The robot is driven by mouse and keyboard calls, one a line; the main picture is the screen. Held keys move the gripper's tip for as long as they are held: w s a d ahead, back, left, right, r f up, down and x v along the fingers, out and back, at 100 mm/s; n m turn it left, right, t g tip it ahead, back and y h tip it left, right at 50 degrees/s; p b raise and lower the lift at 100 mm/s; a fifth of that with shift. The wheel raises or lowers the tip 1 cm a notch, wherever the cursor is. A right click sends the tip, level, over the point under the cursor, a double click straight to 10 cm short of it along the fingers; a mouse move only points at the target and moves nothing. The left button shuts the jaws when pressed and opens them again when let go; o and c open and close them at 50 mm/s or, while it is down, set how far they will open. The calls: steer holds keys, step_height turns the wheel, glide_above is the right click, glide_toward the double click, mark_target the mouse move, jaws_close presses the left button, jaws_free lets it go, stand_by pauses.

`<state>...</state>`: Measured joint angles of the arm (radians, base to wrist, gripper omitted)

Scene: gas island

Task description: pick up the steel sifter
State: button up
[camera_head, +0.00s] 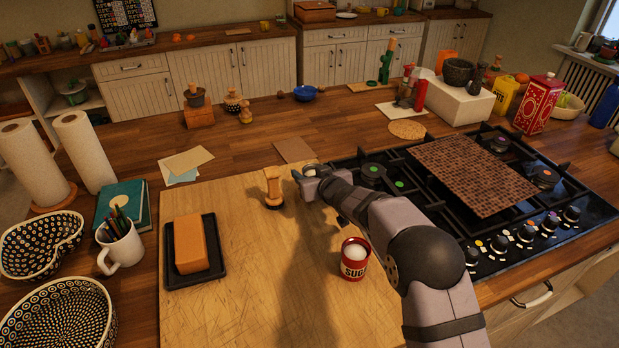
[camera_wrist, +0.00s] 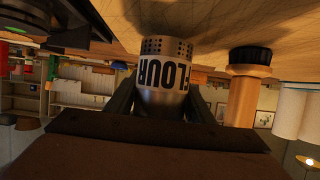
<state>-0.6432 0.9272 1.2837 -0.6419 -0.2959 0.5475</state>
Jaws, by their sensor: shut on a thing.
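The steel sifter (camera_wrist: 163,72) is a metal cylinder with dark FLOUR lettering and a band of small holes. My gripper (camera_wrist: 155,100) is shut on it, with a dark finger on each side. The wrist view is upside down, so the band of holes faces the wooden board (camera_head: 225,290). I cannot tell whether the sifter touches the board. In the head view my gripper (camera_head: 305,178) is at the board's far right edge, by the hob, and mostly hides the sifter; only a pale round top (camera_head: 310,168) shows.
A wooden mill-like piece (camera_head: 272,188) stands close to the left of my gripper. A red sugar tin (camera_head: 354,262) stands near my forearm. A black tray (camera_head: 170,270) holds an orange-brown block (camera_head: 190,245). The hob (camera_head: 545,205) is at right. The board's front middle is clear.

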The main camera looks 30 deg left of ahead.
step_height(320, 180, up, 9)
steer(key=p, duration=0.3)
steer(key=shift+f, duration=0.15)
stand_by(1.3)
steer(key=s+a+r+n+g+y+p, duration=0.2)
steer(key=s+r+n+g+p, duration=0.1)
steer(key=s+p, duration=0.4)
steer(key=s+a+f+n+g, duration=0.1)
steer(key=s+a+f, duration=0.1)
steer(key=s, duration=0.5)
steer(key=s+a+f+n+g+y, duration=0.1)
steer(key=s+a+f, duration=0.1)
steer(key=s+a, duration=0.3)
steer(key=s, duration=0.3)
steer(key=shift+a+b, duration=0.2)
steer(key=shift+b, duration=0.2)
steer(key=shift+s, duration=0.1)
steer(key=shift+f+b, duration=1)
steer(key=shift+f, duration=0.6)
